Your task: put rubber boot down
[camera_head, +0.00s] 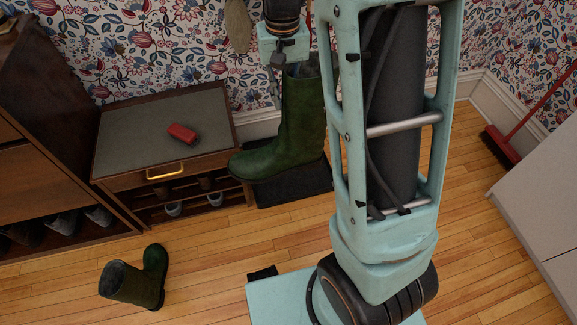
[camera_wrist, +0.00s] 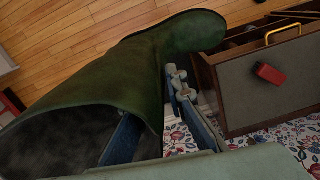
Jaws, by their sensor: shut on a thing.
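A green rubber boot (camera_head: 290,130) hangs upright from my gripper (camera_head: 291,65) in the head view, toe to the left. In the wrist view the boot (camera_wrist: 110,82) fills the left and middle, its dark opening at lower left. My gripper (camera_wrist: 148,108) is shut on the boot's shaft wall, one finger inside the opening and one outside. A second green boot (camera_head: 140,284) lies on the wooden floor at lower left in the head view.
A low bench (camera_head: 165,130) with a grey top holds a red object (camera_head: 182,133), with shoes on the shelf below. A dark mat (camera_head: 290,186) lies on the floor beside the bench, partly behind the held boot. A shoe cabinet (camera_head: 50,130) stands left. A red broom (camera_head: 503,145) leans at right. Floor between is clear.

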